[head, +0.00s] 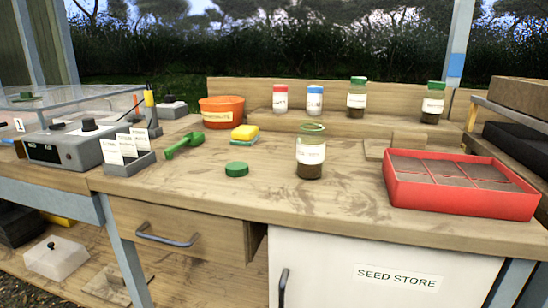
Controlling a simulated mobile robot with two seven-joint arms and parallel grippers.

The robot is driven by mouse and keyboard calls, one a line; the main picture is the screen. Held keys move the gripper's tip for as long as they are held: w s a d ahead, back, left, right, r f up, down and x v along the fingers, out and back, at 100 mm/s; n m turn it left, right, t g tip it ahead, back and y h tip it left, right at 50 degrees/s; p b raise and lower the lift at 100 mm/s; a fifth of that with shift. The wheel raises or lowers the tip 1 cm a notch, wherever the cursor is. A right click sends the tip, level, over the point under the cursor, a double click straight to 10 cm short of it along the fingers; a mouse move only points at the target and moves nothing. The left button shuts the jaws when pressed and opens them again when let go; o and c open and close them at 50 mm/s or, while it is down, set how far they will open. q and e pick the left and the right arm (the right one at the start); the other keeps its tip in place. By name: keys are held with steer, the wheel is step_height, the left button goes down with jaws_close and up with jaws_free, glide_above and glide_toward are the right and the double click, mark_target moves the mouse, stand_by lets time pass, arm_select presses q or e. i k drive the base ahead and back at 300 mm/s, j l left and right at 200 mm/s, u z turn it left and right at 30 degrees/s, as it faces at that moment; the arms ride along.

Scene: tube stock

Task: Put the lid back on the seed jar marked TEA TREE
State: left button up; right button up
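A glass seed jar (310,172) stands upright and open near the middle of the bench, with dark contents at its bottom and a white label. The label's print is too small to read for sure. A thin green ring shows at its open mouth. A green lid (236,169) lies flat on the bench to the left of the jar, apart from it. Two more jars with green lids on, a middle one (357,97) and a right one (433,103), stand on the raised back shelf. Neither of my grippers is in view.
A red tray (462,207) with dark compartments sits at the right. An orange pot (222,112), red-capped (280,98) and blue-capped (314,100) containers stand behind. A green scoop (184,146), yellow sponge (244,132) and grey card holder (130,163) lie left. Bench around the lid is clear.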

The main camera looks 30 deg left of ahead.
mark_target(311, 137)
steer(key=j+z, duration=0.2)
steer(key=z, duration=0.15)
steer(key=j+z, duration=0.2)
steer(key=z, duration=0.15)
steer(key=k+j+z, duration=0.2)
steer(key=j, duration=0.2)
steer(key=j+z, duration=0.15)
steer(key=j, duration=0.25)
steer(key=k+j, duration=0.1)
steer(key=j, duration=0.3)
steer(key=k+j, duration=0.15)
steer(key=j, duration=0.25)
steer(key=k+j+z, duration=0.1)
steer(key=j, duration=0.3)
